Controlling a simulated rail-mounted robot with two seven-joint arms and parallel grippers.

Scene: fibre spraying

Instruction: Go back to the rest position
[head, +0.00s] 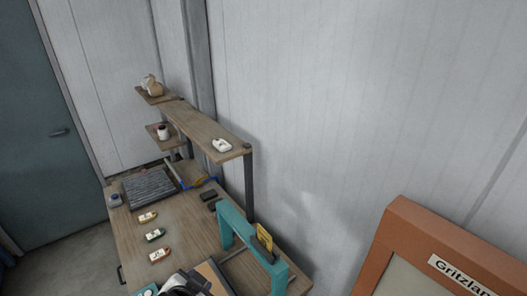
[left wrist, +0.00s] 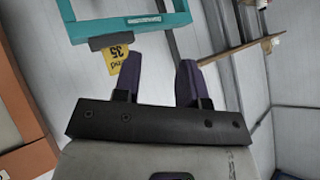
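My left gripper (left wrist: 158,66) shows in the left wrist view with its two dark purple fingers apart and nothing between them, so it is open. Beyond its fingers is a teal frame (left wrist: 130,24) with a yellow tag (left wrist: 117,58) hanging at it. In the head view the teal frame (head: 234,222) stands at the right front part of the wooden table (head: 196,215). A dark object (head: 190,285) is cut off at the bottom edge; I cannot tell whether it is part of me. I cannot make out my right gripper in either view.
An orange-brown cabinet (head: 405,225) is at the right. A grey-blue door (head: 40,130) and bare floor (head: 70,262) are at the left.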

